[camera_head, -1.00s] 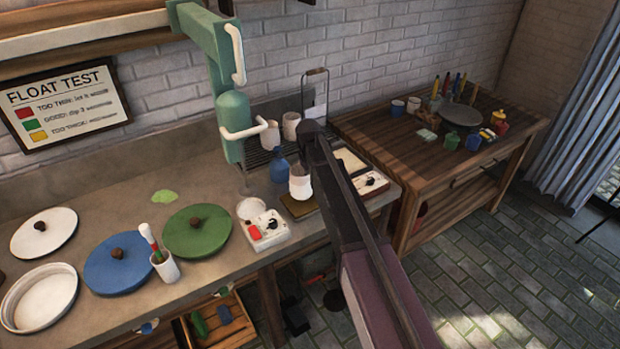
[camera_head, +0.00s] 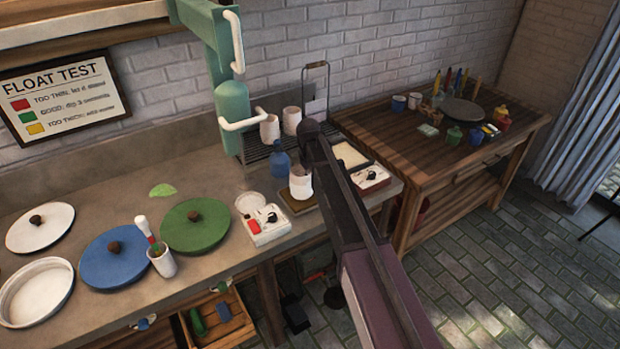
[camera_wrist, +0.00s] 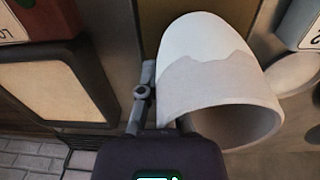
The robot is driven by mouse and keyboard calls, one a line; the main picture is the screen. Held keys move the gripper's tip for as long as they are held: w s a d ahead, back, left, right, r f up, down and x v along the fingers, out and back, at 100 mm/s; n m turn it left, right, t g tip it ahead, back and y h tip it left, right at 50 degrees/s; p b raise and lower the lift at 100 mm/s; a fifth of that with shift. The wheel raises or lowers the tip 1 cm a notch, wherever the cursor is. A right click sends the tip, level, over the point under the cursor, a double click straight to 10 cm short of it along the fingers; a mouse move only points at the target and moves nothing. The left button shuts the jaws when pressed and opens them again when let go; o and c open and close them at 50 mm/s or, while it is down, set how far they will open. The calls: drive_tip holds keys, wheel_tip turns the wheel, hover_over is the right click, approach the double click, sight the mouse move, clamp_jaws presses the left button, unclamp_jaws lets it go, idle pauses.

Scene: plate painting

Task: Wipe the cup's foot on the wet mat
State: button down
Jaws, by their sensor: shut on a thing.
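The cup (camera_head: 301,186) is white on one part and greyish on the other, with a wavy line between. It is upright over a brown mat (camera_head: 285,209) at the front of the counter; whether its foot touches the mat is hidden. In the wrist view the cup (camera_wrist: 205,65) shows its open mouth toward the camera, and part of the brown mat (camera_wrist: 158,22) shows behind it. My gripper (camera_wrist: 160,115) is shut on the cup's side. In the head view my arm hides the grip.
A blue bottle (camera_head: 281,165) stands close behind the cup. A white box with a red patch (camera_head: 268,224) and a small white dish (camera_head: 249,203) are left of it. A pale pad in a dark tray (camera_head: 349,154) lies to the right. Two cups stand on the rack behind.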

drive_tip(key=shift+f+b, duration=0.35)
idle(0.7)
drive_tip(key=shift+w+d, duration=0.15)
drive_tip(key=shift+w+d+r, duration=0.15)
drive_tip(key=shift+w+d, duration=0.2)
drive_tip(key=shift+d, duration=0.15)
drive_tip(key=shift+s+a, duration=0.1)
drive_tip(key=shift+a, duration=0.1)
idle(0.5)
drive_tip(key=shift+s+a, duration=0.85)
drive_tip(key=shift+a, duration=0.3)
drive_tip(key=shift+d, duration=0.1)
drive_tip(key=shift+w+d, duration=0.95)
drive_tip(key=shift+d, duration=0.2)
drive_tip(key=shift+s+a, duration=0.1)
idle(0.4)
